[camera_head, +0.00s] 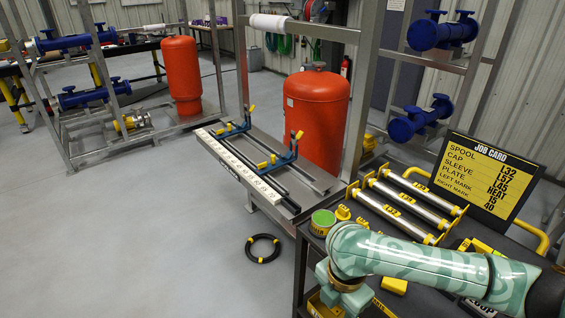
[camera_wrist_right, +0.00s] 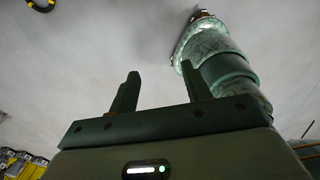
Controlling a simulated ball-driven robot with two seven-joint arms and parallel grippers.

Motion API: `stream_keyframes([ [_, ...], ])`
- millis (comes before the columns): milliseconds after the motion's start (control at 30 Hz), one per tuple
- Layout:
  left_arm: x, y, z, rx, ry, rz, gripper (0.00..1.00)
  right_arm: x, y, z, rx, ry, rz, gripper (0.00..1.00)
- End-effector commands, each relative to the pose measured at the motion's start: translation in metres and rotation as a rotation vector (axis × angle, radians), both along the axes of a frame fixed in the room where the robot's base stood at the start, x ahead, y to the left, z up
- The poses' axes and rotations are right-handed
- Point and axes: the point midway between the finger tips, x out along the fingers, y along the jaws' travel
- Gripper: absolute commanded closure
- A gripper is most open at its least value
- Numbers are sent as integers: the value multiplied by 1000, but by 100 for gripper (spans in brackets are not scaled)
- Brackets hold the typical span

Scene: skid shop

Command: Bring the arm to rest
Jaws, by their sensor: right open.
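My right arm (camera_head: 430,268), pale green, reaches in from the right over the dark bench in the head view. It bends down at its elbow-like end near the bench's front left corner. In the right wrist view my right gripper (camera_wrist_right: 158,92) has its two dark fingers well apart, with nothing between them. Bare grey floor shows beyond the fingers. The fingers cannot be made out in the head view. My left gripper is in neither view.
The bench holds silver spools (camera_head: 408,203), a green-topped tape roll (camera_head: 323,220) and a job card (camera_head: 490,178). A skid frame with a white ruled rail (camera_head: 238,165) and an orange tank (camera_head: 316,115) stands behind. A black ring (camera_head: 263,248) lies on otherwise open floor.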

Motion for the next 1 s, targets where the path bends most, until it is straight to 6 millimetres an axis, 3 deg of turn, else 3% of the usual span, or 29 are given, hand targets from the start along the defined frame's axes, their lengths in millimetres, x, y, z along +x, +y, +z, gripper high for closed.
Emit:
stream_keyframes([
  [167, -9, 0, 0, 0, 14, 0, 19, 11, 12, -19, 77, -12, -144, 52],
  [367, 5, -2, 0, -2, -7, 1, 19, 27, 24, -48, 175, -26, -348, 52],
  [567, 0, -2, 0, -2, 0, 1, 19, 42, 22, -104, 295, -42, -682, 52],
  [667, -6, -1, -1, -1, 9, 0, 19, 40, 9, -149, 341, -49, -898, 52],
  [767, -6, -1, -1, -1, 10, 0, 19, 22, -14, -202, 361, -61, -1120, 52],
  [833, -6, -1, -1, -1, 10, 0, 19, -5, -36, -245, 356, -68, -1276, 52],
  [967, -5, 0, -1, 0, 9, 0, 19, -86, -78, -320, 302, -81, -1525, 52],
  [1000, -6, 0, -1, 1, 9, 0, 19, -116, -89, -339, 281, -83, -1586, 52],
])
